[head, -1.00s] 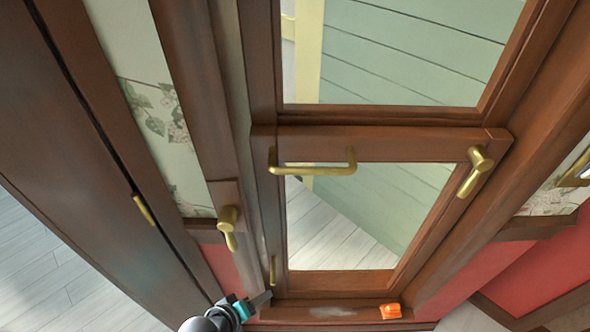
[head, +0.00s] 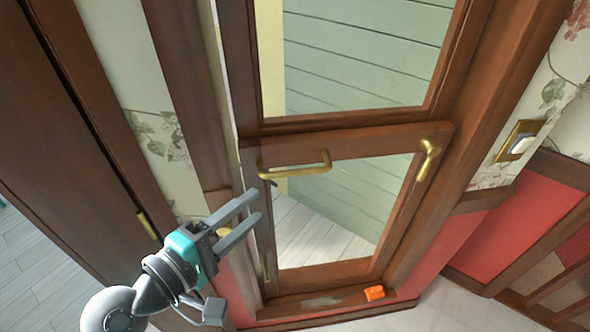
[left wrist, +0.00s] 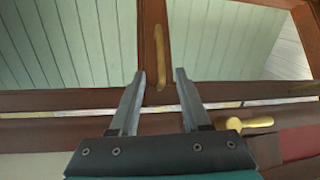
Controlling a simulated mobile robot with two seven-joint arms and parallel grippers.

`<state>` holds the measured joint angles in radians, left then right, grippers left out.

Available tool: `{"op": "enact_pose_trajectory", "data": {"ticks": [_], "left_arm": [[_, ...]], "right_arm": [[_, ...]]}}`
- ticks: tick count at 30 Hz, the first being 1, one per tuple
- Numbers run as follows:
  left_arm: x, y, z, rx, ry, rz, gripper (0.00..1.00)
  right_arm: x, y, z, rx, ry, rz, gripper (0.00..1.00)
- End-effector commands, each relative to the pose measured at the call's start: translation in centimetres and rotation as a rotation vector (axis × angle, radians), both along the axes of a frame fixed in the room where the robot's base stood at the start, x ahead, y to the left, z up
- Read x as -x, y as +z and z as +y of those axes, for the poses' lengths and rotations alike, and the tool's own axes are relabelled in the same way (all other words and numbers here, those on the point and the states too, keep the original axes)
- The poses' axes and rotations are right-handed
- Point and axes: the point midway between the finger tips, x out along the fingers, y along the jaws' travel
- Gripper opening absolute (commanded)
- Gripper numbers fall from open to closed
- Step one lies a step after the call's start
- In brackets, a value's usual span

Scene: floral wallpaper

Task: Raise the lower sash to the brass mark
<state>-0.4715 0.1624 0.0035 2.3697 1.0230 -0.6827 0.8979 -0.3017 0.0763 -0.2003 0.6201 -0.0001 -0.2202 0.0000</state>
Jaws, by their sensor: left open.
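The lower sash (head: 330,273) is a brown wooden frame with a pane. A brass bar handle (head: 295,168) sits on its top rail, left of the middle. My left gripper (head: 253,206) is open and empty, its fingers pointing up and right at the sash's left side, below the handle in the picture. In the left wrist view, the handle (left wrist: 159,48) shows beyond and between the open fingertips (left wrist: 159,77), apart from them. A small brass strip (head: 266,268) lies low on the left side of the window; I cannot tell if it is the brass mark. My right gripper is not seen.
A brass latch (head: 428,158) sits at the right end of the sash rail. Another brass knob (left wrist: 250,122) is beside my gripper. A wall switch (head: 520,143) is right. A dark cabinet (head: 60,150) stands left.

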Motion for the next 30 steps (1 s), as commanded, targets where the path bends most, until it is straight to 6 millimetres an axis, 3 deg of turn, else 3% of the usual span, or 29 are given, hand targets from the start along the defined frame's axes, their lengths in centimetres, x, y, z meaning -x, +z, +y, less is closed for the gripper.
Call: {"op": "enact_pose_trajectory", "data": {"ticks": [18, 30], "left_arm": [[-8.9, -1.6, -6.5, -0.001, -0.001, 0.000, 0.47], [-11.0, -2.0, -8.0, -0.004, 0.001, 0.000, 0.47]], "right_arm": [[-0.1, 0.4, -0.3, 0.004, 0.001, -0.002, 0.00], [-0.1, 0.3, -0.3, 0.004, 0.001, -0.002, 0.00]]}}
